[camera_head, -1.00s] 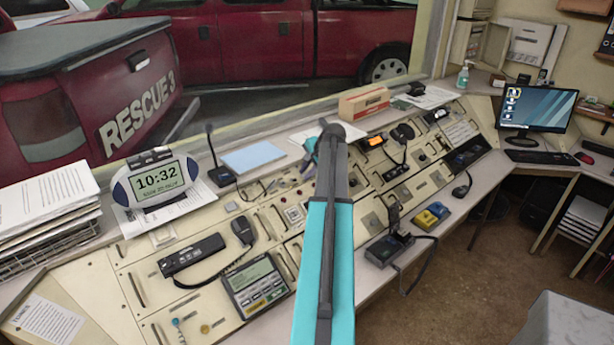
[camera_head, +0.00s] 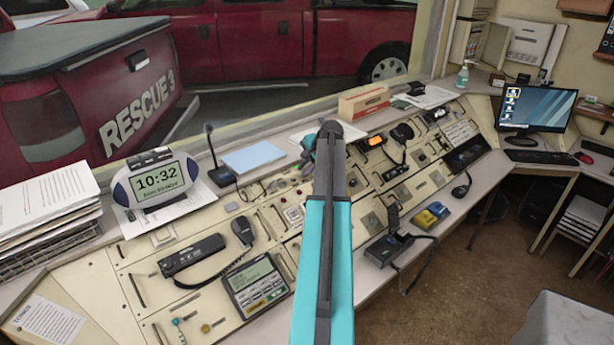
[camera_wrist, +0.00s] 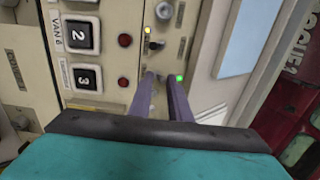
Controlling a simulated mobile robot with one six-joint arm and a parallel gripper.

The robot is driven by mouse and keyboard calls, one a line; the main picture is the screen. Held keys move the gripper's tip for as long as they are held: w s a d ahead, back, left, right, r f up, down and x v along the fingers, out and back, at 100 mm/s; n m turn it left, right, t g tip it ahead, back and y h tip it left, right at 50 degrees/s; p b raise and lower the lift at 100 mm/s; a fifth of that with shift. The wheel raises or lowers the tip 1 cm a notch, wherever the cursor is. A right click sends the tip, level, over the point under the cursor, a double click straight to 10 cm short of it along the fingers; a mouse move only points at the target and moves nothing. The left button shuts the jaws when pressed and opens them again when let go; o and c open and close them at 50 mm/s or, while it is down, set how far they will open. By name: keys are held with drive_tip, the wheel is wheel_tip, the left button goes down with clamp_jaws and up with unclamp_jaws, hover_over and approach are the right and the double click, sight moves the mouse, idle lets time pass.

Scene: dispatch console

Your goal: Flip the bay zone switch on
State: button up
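My gripper (camera_wrist: 159,76) is at the console panel in the wrist view, with its two dark purple fingers close to the surface. A narrow gap shows between the tips. Any switch lever between the fingertips is too small or hidden to make out. I cannot read a label that marks the bay zone switch. In the head view, my arm largely hides the gripper and the panel there.
On the console are a clock display (camera_head: 158,181), a handset (camera_head: 192,254) and a cardboard box (camera_head: 363,102).

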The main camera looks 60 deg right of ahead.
drive_tip(key=shift+p+v, duration=1.4)
drive_tip(key=shift+v, duration=1.55)
